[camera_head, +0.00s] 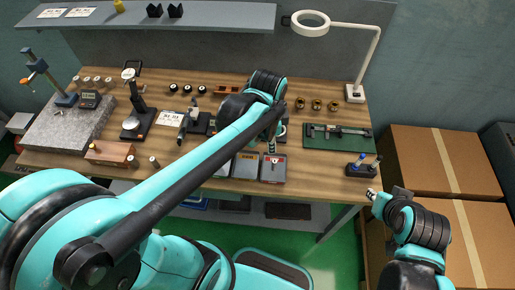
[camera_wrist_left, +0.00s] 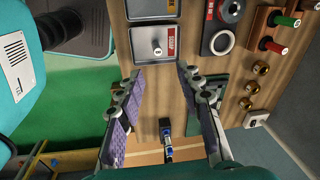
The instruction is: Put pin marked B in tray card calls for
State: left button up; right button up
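Grey trays stand in a row at the bench's front edge. The rightmost tray (camera_head: 273,179) has a red label, which reads SCRAP in the left wrist view (camera_wrist_left: 142,30). A small pale round end (camera_wrist_left: 157,52), apparently a pin, is inside that tray; I cannot read its mark. Loose pins (camera_head: 154,162) stand by a wooden block (camera_head: 108,153) at left; their letters are too small to read. My left gripper (camera_wrist_left: 159,77) is open and empty above the SCRAP tray's edge. My right gripper (camera_head: 373,195) is off the bench's right front corner, its opening unclear.
A granite plate (camera_head: 60,135) and a dial stand (camera_head: 136,118) occupy the left. A green mat (camera_head: 318,145) with a caliper and a dark holder (camera_head: 360,169) are at right. Brass rings (camera_head: 316,105) sit behind. A lamp (camera_head: 355,92) stands at the back right. Cardboard boxes (camera_head: 430,155) are beyond.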

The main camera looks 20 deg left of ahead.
pick_arm(q)
jog(key=s+a+r+n+t, duration=0.2)
jog(key=s+n+t, duration=0.3)
jog(key=s+n, duration=0.3)
jog(key=a+n, duration=0.1)
jog(key=n, duration=0.3)
jog(key=shift+a+r+n, duration=0.15)
jog(key=shift+r+n, duration=0.15)
jog(key=shift+n, duration=0.1)
notch_tip(320, 180, down, 9)
jog(key=b, duration=0.8)
jog(key=shift+r+b, duration=0.2)
jog(key=shift+b, duration=0.1)
